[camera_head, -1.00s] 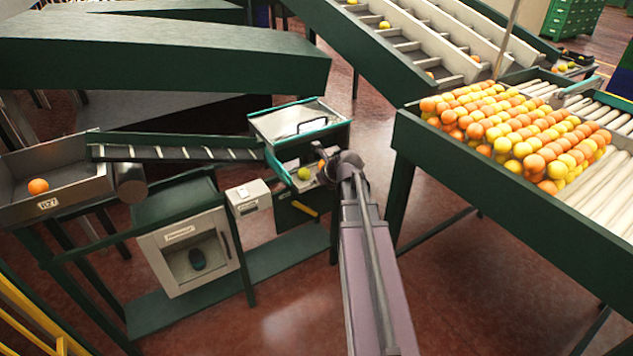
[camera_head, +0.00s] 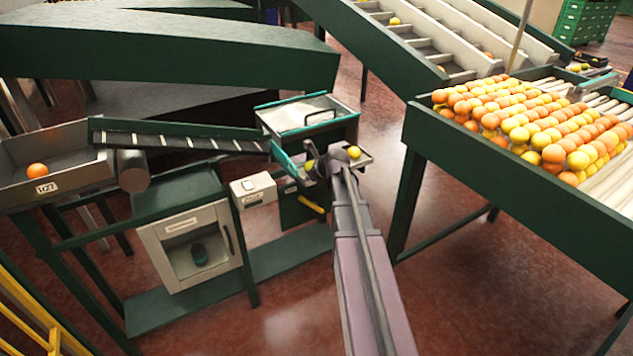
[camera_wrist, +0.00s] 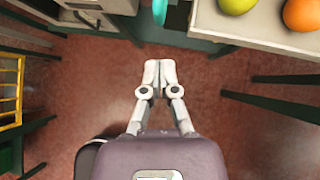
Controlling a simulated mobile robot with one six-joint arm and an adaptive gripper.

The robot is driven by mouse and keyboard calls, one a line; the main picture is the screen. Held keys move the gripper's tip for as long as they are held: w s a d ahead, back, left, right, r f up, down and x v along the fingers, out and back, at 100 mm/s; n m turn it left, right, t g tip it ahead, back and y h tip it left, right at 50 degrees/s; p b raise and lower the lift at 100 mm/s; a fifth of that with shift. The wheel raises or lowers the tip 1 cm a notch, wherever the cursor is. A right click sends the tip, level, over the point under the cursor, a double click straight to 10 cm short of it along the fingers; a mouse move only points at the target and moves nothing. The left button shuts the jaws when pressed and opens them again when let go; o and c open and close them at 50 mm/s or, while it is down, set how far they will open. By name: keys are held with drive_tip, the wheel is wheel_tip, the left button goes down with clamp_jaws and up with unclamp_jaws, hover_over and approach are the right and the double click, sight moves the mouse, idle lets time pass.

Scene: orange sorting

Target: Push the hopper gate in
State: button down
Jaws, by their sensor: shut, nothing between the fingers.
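A tray (camera_head: 366,158) with a lemon-coloured fruit (camera_head: 354,152) and another fruit (camera_head: 310,164) sits under a teal-rimmed box (camera_head: 285,123). A slanting teal strip (camera_head: 285,161) at its left side may be the hopper gate; I cannot tell for sure. In the wrist view the teal strip's end (camera_wrist: 160,11) shows at the top edge, beside the tray (camera_wrist: 245,30) holding a yellow-green and an orange fruit. My gripper (camera_wrist: 160,72) is shut and empty, over the floor, its tips apart from the strip and tray in the picture.
A ribbed conveyor (camera_head: 185,142) runs left to a metal bin (camera_head: 70,188) with one orange. A large fruit-filled roller table (camera_head: 490,170) stands right. Red floor lies between.

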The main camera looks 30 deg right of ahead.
sight(289, 160)
drive_tip(key=shift+w+a, duration=0.2)
drive_tip(key=shift+w, duration=0.6)
drive_tip(key=shift+w+a, duration=0.15)
drive_tip(key=shift+w, duration=0.6)
drive_tip(key=w, duration=0.9)
drive_tip(key=shift+w+a, duration=0.1)
drive_tip(key=shift+a, duration=0.05)
drive_tip(key=shift+w, duration=0.15)
drive_tip(key=shift+r, duration=0.1)
